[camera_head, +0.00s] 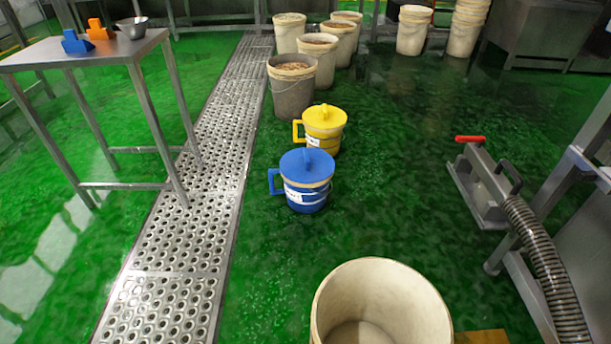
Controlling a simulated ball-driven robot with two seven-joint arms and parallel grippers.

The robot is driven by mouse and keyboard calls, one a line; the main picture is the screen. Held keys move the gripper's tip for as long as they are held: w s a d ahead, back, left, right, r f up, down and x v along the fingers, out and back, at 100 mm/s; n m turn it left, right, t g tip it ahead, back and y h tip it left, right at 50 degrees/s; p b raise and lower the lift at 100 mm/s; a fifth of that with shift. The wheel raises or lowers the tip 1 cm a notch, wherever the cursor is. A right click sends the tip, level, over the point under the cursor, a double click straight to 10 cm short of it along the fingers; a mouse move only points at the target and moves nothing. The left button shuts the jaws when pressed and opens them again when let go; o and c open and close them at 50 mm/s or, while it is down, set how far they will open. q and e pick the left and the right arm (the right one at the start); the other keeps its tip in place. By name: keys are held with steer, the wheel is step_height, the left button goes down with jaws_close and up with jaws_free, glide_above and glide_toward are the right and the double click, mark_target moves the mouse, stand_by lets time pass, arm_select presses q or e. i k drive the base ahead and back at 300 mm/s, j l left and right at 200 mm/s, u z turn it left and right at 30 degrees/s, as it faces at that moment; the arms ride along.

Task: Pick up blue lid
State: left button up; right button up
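The blue lid (307,167) sits on top of a blue container (306,198) with a side handle and a white label. The container stands upright on the green floor near the middle of the view. Neither my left gripper nor my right gripper shows in the head view.
A yellow lidded container (323,136) stands just behind the blue one. A large empty cream bucket (381,305) is in front. Several filled buckets (292,86) stand behind. A steel table (86,50) is at left, a hose machine (490,188) at right. A perforated drain strip (190,235) runs along the floor.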

mark_target(303, 165)
steer(key=i+j+u, duration=0.25)
steer(key=j, duration=0.2)
steer(key=i+j+u, duration=0.2)
steer(key=j, duration=0.3)
steer(key=i+j+u, duration=0.25)
steer(key=j, duration=0.15)
steer(key=i+j+z, duration=0.25)
steer(key=i, duration=0.3)
steer(key=i+j+z, duration=0.25)
steer(key=i, duration=0.3)
steer(key=i+l+z, duration=0.25)
steer(key=i+z, duration=0.25)
steer(key=i+l+z, duration=0.15)
steer(key=i+z, duration=0.15)
steer(key=z, duration=0.15)
steer(key=i+z, duration=0.5)
steer(key=i+j+z, duration=0.25)
steer(key=z, duration=0.25)
steer(key=i, duration=0.05)
